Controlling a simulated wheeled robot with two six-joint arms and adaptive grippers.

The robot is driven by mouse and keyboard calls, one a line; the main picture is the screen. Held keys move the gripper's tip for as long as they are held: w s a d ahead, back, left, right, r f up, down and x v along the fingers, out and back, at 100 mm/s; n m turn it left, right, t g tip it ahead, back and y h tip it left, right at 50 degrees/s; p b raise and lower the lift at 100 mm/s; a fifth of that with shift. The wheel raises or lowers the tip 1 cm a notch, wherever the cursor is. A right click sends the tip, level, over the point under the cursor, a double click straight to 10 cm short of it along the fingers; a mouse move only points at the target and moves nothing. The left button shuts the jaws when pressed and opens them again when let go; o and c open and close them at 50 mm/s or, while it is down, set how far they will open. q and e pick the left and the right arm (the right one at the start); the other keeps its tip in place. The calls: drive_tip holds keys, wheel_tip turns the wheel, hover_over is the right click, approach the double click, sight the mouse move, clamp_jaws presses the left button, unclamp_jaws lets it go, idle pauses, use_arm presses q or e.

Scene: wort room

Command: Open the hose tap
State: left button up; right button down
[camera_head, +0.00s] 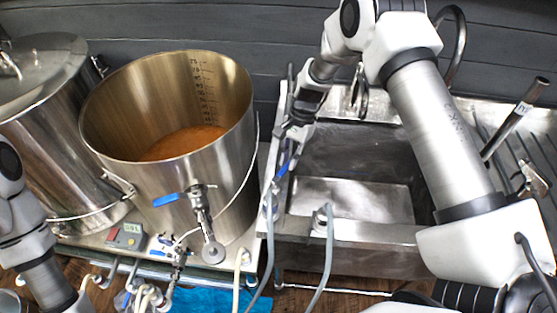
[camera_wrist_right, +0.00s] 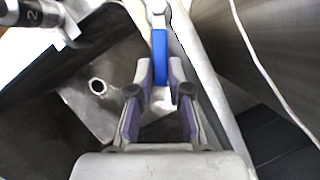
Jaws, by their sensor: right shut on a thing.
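The hose tap's blue lever (camera_wrist_right: 160,52) runs between the fingertips of my right gripper (camera_wrist_right: 162,82) in the right wrist view. In the head view the lever (camera_head: 282,170) shows small and blue at the left rim of the sink. My right gripper (camera_head: 289,148) reaches down to it from above and is shut on it. The tap's body below the lever is small and partly hidden. My left arm enters at the lower left of the head view; its gripper is outside the picture.
A steel pot (camera_head: 226,150) with orange-brown liquid stands left of the sink (camera_head: 375,230). Its valve has another blue handle (camera_head: 165,200). A lidded steel vessel (camera_head: 45,130) is farther left. Grey hoses (camera_head: 329,250) hang in front. A grey control box (camera_head: 126,236) sits below the pot.

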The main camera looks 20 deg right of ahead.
drive_tip(key=n, duration=0.1)
drive_tip(key=w+a+n+g+b, duration=0.1)
drive_tip(key=shift+a+f+n+h, duration=0.1)
drive_tip(key=shift+f+n+h, duration=0.2)
drive_tip(key=shift+f+n, duration=0.1)
drive_tip(key=shift+w+a+r+n+g+h+b, duration=0.15)
drive_tip(key=shift+w+a+n+h+b, duration=0.15)
drive_tip(key=shift+n, duration=0.45)
drive_tip(key=shift+w+a+f+n+g+h+b, duration=0.15)
drive_tip(key=shift+a+n+h+b, duration=0.2)
drive_tip(key=shift+n, duration=0.4)
drive_tip(key=shift+r, duration=0.1)
drive_tip(key=c, duration=1.1)
unclamp_jaws()
drive_tip(key=shift+w+a+r, duration=0.1)
drive_tip(key=shift+w, duration=0.1)
drive_tip(key=v, duration=1.2)
